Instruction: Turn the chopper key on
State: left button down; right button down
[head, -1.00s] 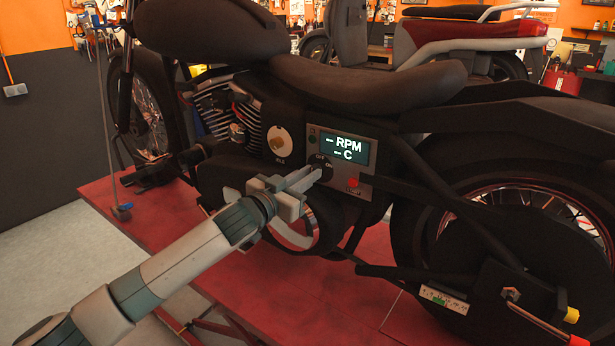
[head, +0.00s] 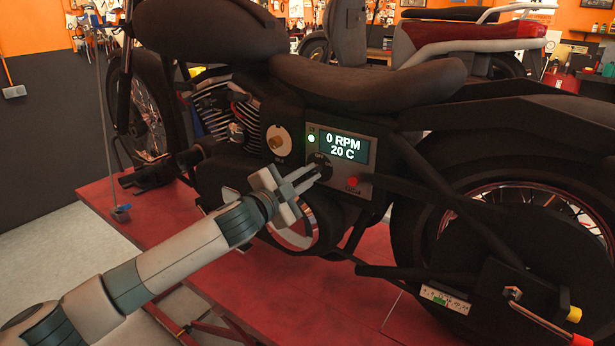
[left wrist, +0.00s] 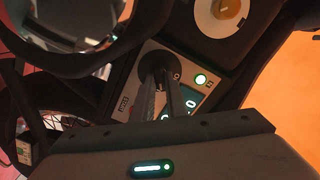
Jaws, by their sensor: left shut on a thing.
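The black chopper (head: 365,85) stands on a red lift, with a grey control panel (head: 367,188) on its side. The panel's screen (head: 344,147) reads "0 RPM" and "20 C". My left gripper (head: 318,174) is shut on the dark key (left wrist: 152,62) at the OFF/ON switch below the screen. The fingers hide part of the key. My right gripper is not in view.
A red button (head: 352,181) sits just right of the key switch. A round dial with a brass knob (head: 276,143) is to its left. The red lift platform (head: 290,300) lies below, and a second motorcycle (head: 465,40) stands behind.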

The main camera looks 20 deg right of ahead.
pick_arm(q)
jog(key=shift+m, duration=0.6)
jog(key=c, duration=1.8)
grip_release()
jog(key=shift+o, duration=0.2)
jog(key=shift+s, duration=0.1)
jog(key=shift+s+a+f+b, duration=0.1)
jog(key=shift+s+a+b, duration=0.15)
jog(key=shift+a+b, duration=0.15)
jog(key=b+v, duration=0.5)
jog(key=v, duration=1.1)
jog(key=shift+s, duration=0.15)
